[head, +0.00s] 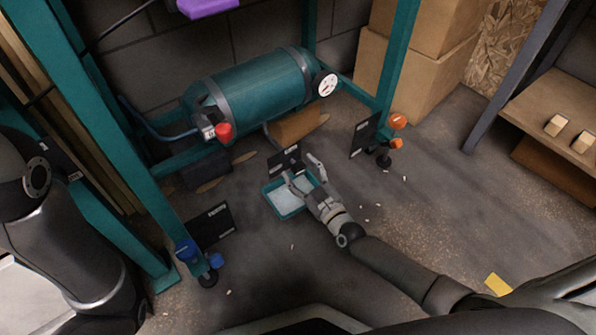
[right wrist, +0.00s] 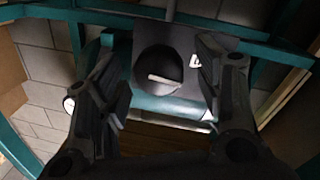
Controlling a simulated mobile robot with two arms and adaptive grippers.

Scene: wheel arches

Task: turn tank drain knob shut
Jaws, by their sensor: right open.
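The teal tank (head: 262,88) lies in a teal frame, with grey bands and a white gauge. Below it, a black plate (head: 285,157) with a white mark faces my right gripper (head: 303,170). In the right wrist view the plate carries a round dark knob (right wrist: 158,70) with a pale bar lying nearly level, its right end slightly lower. My right gripper (right wrist: 160,78) is open, one finger on each side of the knob; contact cannot be told. In the head view the knob is too small to make out. Only my left arm shows, at the left edge, without its gripper.
A shallow teal tray (head: 287,203) sits on the floor below my right gripper. A red knob (head: 223,131) is at the tank's left end. Frame posts stand on both sides, with blue knobs (head: 186,251) and orange knobs (head: 398,121). Cardboard boxes (head: 425,75) are behind.

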